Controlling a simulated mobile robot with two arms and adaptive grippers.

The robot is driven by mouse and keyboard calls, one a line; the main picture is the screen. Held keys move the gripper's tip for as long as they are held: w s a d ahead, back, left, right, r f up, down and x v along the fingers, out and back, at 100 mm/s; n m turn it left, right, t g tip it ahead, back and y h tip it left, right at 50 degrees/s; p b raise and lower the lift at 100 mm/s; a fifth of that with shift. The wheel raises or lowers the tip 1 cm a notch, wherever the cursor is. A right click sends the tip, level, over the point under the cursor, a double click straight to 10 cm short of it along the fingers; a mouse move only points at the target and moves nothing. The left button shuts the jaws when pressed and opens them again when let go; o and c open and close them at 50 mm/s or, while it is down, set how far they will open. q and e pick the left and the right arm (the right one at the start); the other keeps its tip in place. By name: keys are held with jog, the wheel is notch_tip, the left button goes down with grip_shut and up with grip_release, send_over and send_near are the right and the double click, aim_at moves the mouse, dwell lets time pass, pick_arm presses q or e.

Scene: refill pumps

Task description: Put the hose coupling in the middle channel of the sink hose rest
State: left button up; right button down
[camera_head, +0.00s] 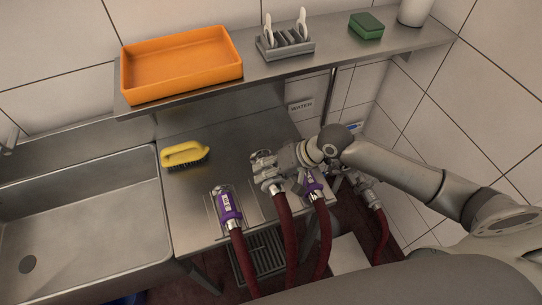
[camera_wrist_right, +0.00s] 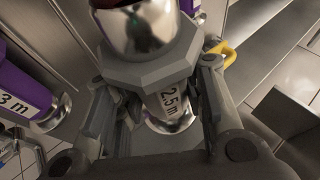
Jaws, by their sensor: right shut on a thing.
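The hose coupling (camera_head: 264,158), grey with a metal end and a red hose, is held between the fingers of my right gripper (camera_head: 272,177). In the right wrist view its body (camera_wrist_right: 172,104) reads "2.5 m", and my right gripper (camera_wrist_right: 155,110) is shut around it. The sink hose rest (camera_head: 211,222) is at the front of the steel drainboard. A purple coupling (camera_head: 228,204) lies in its left channel and another purple coupling (camera_head: 313,187) lies at its right. The held coupling is between them; I cannot tell whether it touches the rest. My left gripper is out of view.
A yellow brush (camera_head: 184,154) lies on the drainboard beside the sink basin (camera_head: 80,215). The shelf above bears an orange tray (camera_head: 182,66), a grey rack (camera_head: 286,47) and a green sponge (camera_head: 366,26). Another hose fitting (camera_head: 367,193) is right of my gripper.

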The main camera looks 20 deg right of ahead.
jog(key=shift+s+a+r+p, duration=0.1)
jog(key=shift+s+p, duration=0.3)
jog(key=shift+p, duration=0.6)
jog(key=b, duration=0.7)
send_over(261, 197)
jog(key=s+d, duration=0.1)
jog(key=d, duration=0.1)
jog(key=f, duration=0.6)
jog(key=shift+d+f, duration=0.15)
jog(key=shift+d, duration=0.05)
jog(key=shift+f+b, duration=0.35)
jog(key=shift+f, duration=1.15)
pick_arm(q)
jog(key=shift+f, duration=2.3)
pick_arm(e)
jog(key=shift+s+f, duration=0.25)
jog(key=shift+f, duration=0.05)
jog(key=shift+f, duration=0.15)
jog(key=c, duration=1.1)
grip_release()
jog(key=shift+s, duration=0.1)
jog(key=shift+c, duration=0.2)
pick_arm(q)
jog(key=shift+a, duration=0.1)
pick_arm(e)
jog(key=shift+o, duration=1.4)
jog(key=shift+w+f, duration=0.15)
jog(key=shift+w, duration=0.05)
jog(key=shift+a, duration=0.1)
